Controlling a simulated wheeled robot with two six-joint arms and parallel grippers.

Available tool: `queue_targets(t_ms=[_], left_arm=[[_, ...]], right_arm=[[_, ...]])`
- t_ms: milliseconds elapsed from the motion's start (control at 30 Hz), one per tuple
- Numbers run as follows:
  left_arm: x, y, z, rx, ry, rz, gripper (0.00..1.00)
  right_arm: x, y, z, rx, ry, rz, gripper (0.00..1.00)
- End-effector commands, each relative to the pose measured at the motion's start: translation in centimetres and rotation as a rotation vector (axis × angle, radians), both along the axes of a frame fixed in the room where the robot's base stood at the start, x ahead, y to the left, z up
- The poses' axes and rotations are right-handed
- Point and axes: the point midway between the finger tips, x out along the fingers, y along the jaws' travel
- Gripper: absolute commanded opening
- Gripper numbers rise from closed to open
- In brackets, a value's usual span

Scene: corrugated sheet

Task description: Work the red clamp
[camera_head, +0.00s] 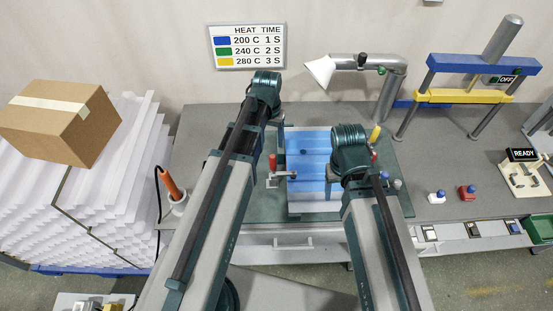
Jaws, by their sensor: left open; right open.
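A clamp with an upright red handle (272,162) stands at the left edge of a blue corrugated sheet (308,142). Its grey arm reaches right over the sheet's edge, with a dark tip there. Another red handle (373,157) shows at the sheet's right side, partly hidden by my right arm. My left arm rises to a dark green joint beyond the left clamp. My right arm's joint covers the sheet's right part. I see no contact with the clamp.
A cardboard box (60,120) sits on stacked white sheets (125,180) at left. An orange-handled tool (170,184) stands left of the fixture. A white nozzle (319,71) stands behind the sheet. A blue-and-yellow press frame (470,65) is at back right. Buttons (467,192) sit at right.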

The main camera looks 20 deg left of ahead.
Motion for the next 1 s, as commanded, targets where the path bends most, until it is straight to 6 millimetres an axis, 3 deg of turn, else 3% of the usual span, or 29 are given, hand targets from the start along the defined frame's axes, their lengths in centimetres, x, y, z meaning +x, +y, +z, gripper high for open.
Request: queue_targets(t_ms=[367, 1000], left_arm=[[0.0, -0.1, -3.0, 0.0, 0.0, 0.0, 0.62], [0.0, -0.4, -12.0, 0.0, 0.0, -0.001, 0.62]], right_arm=[[0.0, 0.0, -3.0, -0.001, 0.0, 0.005, 0.66], [0.0, 0.0, -12.0, -0.002, 0.0, 0.01, 0.66]])
